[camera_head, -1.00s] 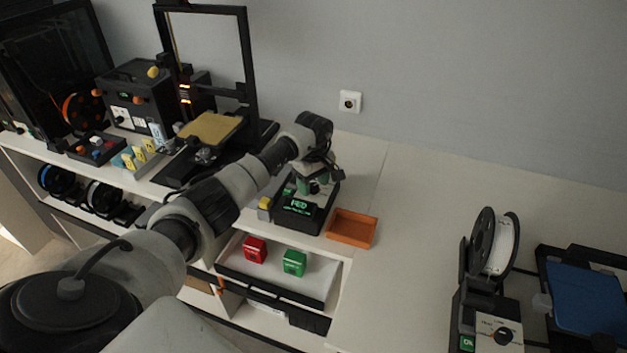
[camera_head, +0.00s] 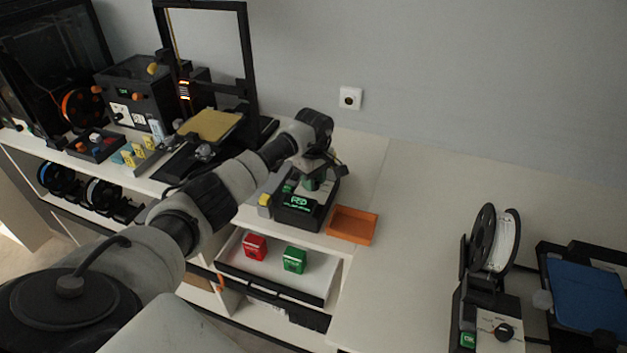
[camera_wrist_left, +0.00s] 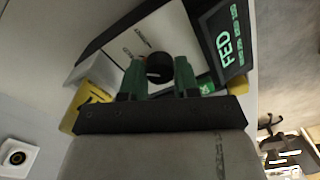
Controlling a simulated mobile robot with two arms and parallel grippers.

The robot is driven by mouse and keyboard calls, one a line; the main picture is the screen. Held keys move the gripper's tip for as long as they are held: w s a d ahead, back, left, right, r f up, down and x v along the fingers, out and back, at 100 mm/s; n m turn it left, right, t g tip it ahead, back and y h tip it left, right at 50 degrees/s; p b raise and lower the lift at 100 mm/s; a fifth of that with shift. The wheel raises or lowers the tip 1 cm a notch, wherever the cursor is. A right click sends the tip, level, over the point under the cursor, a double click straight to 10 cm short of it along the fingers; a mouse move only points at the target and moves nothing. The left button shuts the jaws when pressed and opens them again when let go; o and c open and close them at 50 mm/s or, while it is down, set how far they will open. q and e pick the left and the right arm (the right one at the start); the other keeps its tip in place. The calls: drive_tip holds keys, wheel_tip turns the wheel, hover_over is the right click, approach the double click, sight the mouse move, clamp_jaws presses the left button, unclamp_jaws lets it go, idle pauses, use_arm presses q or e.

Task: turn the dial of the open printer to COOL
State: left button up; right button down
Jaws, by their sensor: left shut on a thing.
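The open-frame printer (camera_head: 212,124) with a yellow bed stands at the back left. A black box with a green-lit display (camera_head: 299,203) is to its right; the display reads FED in the wrist view (camera_wrist_left: 229,45). My left gripper (camera_head: 312,184) reaches down onto this box. In the wrist view its green fingers (camera_wrist_left: 160,82) are shut on a black round dial (camera_wrist_left: 158,67) on the box's white panel. The dial's setting cannot be read, and the panel labels are partly hidden by the fingers. My right gripper is not in view.
An orange tray (camera_head: 352,225) lies right of the box. Below, an open drawer (camera_head: 317,283) holds a red block (camera_head: 254,246) and a green block (camera_head: 294,259). A blue-bed printer (camera_head: 588,300) with its own dial stands at right. The tabletop between is clear.

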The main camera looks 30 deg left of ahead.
use_arm(q)
drive_tip(key=n+b, duration=0.1)
drive_tip(key=n, duration=0.2)
drive_tip(key=shift+f, duration=0.1)
drive_tip(key=n+b, duration=0.1)
drive_tip(key=n, duration=0.1)
drive_tip(key=shift+n, duration=0.4)
drive_tip(key=n+b, duration=0.1)
drive_tip(key=n, duration=0.1)
drive_tip(key=shift+n, duration=0.4)
drive_tip(key=n, duration=0.3)
drive_tip(key=shift+n, duration=0.3)
drive_tip(key=n, duration=0.3)
drive_tip(key=shift+n, duration=0.4)
drive_tip(key=n, duration=0.3)
drive_tip(key=shift+r, duration=0.2)
drive_tip(key=n+p, duration=0.1)
drive_tip(key=n, duration=0.6)
